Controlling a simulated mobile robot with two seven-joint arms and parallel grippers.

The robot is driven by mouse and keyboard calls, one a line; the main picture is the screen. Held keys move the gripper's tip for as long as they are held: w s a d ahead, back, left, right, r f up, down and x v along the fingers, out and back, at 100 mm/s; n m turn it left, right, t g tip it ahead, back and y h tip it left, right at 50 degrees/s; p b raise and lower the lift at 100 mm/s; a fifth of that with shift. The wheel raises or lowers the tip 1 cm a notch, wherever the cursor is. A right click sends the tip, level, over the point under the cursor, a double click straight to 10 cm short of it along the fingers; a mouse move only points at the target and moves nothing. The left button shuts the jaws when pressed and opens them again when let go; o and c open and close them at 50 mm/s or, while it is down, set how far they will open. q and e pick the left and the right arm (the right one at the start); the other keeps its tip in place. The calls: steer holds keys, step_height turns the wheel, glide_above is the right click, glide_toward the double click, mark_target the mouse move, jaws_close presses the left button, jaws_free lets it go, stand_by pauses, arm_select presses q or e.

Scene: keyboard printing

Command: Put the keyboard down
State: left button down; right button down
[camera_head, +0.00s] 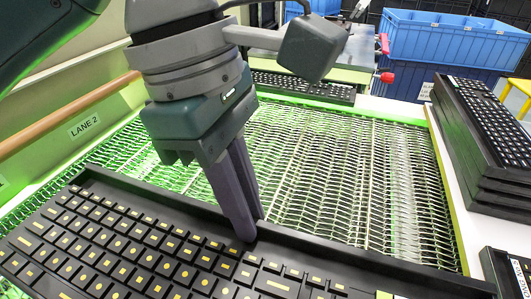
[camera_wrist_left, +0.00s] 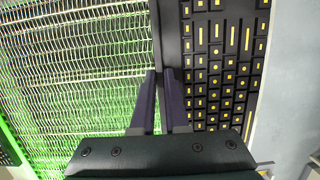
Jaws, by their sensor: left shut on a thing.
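A black keyboard (camera_head: 110,245) with yellow key marks fills the lower part of the head view. It also shows on the right of the left wrist view (camera_wrist_left: 224,70). My left gripper (camera_head: 247,228) is shut on the keyboard's raised far edge, with its fingers pointing down. In the left wrist view its two fingers (camera_wrist_left: 160,85) close on that edge from both sides. The keyboard lies over or on the near part of the wire mesh belt (camera_head: 350,180); I cannot tell whether it touches. My right gripper is not in view.
Another keyboard (camera_head: 300,88) lies at the far end of the belt. A stack of black keyboards (camera_head: 490,140) stands at the right. Blue crates (camera_head: 450,40) are at the back right. A wooden rail (camera_head: 70,112) and a "LANE 2" label (camera_head: 84,126) are at the left. The middle of the belt is clear.

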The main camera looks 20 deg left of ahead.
arm_select(q)
steer(key=a+b+x, duration=0.1)
steer(key=x, duration=0.3)
steer(key=a+b+x, duration=0.1)
steer(key=x, duration=0.4)
steer(key=a+b+x, duration=0.1)
steer(key=b+x, duration=0.1)
steer(key=x, duration=0.2)
steer(key=shift+a+f, duration=0.1)
steer(key=shift+f, duration=0.6)
steer(key=b+x, duration=0.1)
steer(key=x, duration=0.1)
steer(key=a+x, duration=0.1)
steer(key=x, duration=0.1)
steer(key=shift+w+f+b, duration=0.1)
steer(key=shift+f+b, duration=0.05)
steer(key=shift+b, duration=0.25)
steer(key=shift+f, duration=0.2)
steer(key=c, duration=0.9)
jaws_free()
